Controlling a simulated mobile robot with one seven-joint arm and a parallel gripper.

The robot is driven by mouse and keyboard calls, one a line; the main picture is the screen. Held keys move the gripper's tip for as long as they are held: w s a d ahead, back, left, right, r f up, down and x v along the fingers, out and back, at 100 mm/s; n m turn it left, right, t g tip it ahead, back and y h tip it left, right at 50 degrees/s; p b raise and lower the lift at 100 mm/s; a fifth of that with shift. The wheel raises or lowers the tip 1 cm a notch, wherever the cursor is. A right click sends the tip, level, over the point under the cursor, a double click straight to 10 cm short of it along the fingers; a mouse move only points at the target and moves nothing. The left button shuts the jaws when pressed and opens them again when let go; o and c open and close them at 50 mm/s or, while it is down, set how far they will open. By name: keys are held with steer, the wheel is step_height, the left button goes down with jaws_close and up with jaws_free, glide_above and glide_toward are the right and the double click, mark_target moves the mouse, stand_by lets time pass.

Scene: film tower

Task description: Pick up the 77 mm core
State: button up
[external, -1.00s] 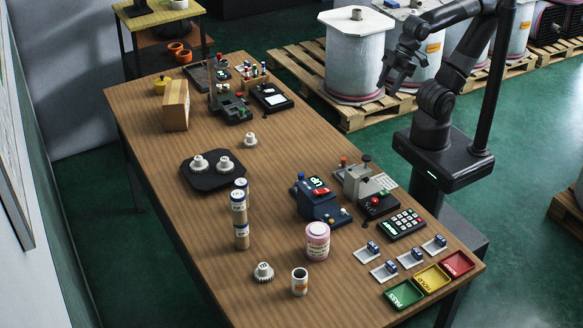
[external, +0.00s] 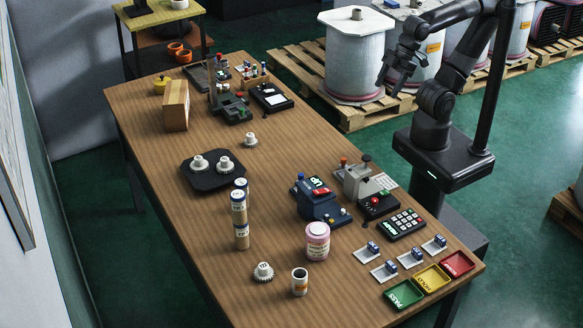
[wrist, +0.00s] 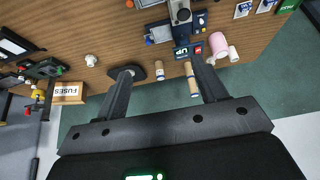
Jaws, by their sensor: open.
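Several brown cardboard cores with white-and-blue banded tops stand near the left edge of the table; I see a back core (external: 240,186), a middle core (external: 238,209) and a front core (external: 242,237). Their labels are too small to read, so I cannot tell which is the 77 mm one. In the wrist view, cores (wrist: 193,88) show between my fingers but far below, partly overlapped by the right finger. My gripper (external: 388,82) is open and empty, high beyond the right side of the table, well apart from the cores; its spread fingers show in the wrist view (wrist: 163,72).
A black plate (external: 207,181) with white flanged pieces lies behind the cores. A blue device (external: 321,203) and grey device (external: 360,182) stand to the right.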

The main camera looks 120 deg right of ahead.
steer(key=w+a+r+n, duration=0.1)
steer(key=w+a+r, duration=0.1)
steer(key=w, duration=0.6)
steer(key=w+a+r+n, duration=0.1)
steer(key=w+a+r, duration=0.1)
steer(key=w, duration=0.5)
steer(key=n+g+y, duration=0.2)
steer(key=n, duration=0.1)
glide_above(296, 291)
steer(key=s+d, duration=0.4)
steer(key=s, duration=0.1)
step_height(296, 291, down, 24)
steer(key=shift+n, duration=0.3)
steer(key=x, duration=0.7)
steer(key=a+x, duration=0.1)
steer(key=x, duration=0.3)
steer(key=shift+s, duration=0.1)
steer(key=shift+c, duration=0.4)
steer(key=c, duration=1)
